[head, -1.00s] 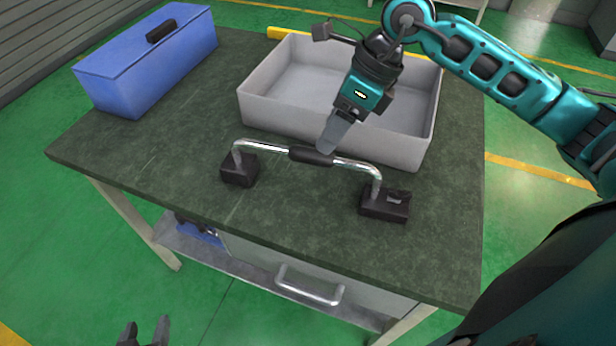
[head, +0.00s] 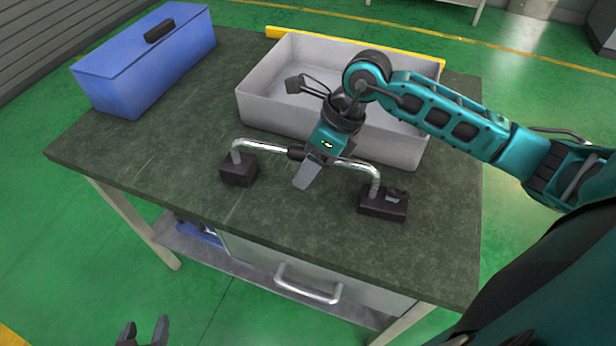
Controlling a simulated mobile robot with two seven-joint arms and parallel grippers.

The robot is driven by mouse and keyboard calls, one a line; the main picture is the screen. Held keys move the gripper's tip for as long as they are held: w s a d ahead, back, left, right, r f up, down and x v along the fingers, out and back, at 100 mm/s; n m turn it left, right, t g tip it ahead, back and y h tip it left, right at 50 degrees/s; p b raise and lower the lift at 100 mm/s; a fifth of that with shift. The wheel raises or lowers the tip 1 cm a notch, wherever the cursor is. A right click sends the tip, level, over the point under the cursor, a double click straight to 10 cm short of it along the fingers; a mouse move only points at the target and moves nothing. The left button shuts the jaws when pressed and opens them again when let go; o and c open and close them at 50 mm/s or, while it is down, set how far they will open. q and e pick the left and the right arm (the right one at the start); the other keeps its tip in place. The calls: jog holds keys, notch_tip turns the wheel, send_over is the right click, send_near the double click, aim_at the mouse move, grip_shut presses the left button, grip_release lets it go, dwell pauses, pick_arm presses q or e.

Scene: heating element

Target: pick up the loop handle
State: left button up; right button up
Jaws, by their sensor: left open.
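The loop handle (head: 265,146) is a shiny bent bar with a dark grip sleeve in its middle. It stands upright, its two ends at a dark block on the left (head: 239,170) and a dark block on the right (head: 383,205), on the dark green tabletop. My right gripper (head: 305,175) points down at the middle of the handle. One grey finger shows in front of the bar; the other is hidden, so I cannot tell whether it touches or grips. My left gripper (head: 143,332) is open and empty at the bottom left, below the table's front edge.
A grey open tray (head: 285,117) stands just behind the handle. A blue lidded box (head: 140,75) sits at the back left of the table (head: 150,165). A drawer with a silver handle (head: 308,290) is below the front edge. The tabletop's left and front right are clear.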

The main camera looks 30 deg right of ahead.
grip_shut()
dwell(0.3)
jog(key=shift+w+r, duration=0.1)
jog(key=shift+r, duration=0.05)
dwell(0.7)
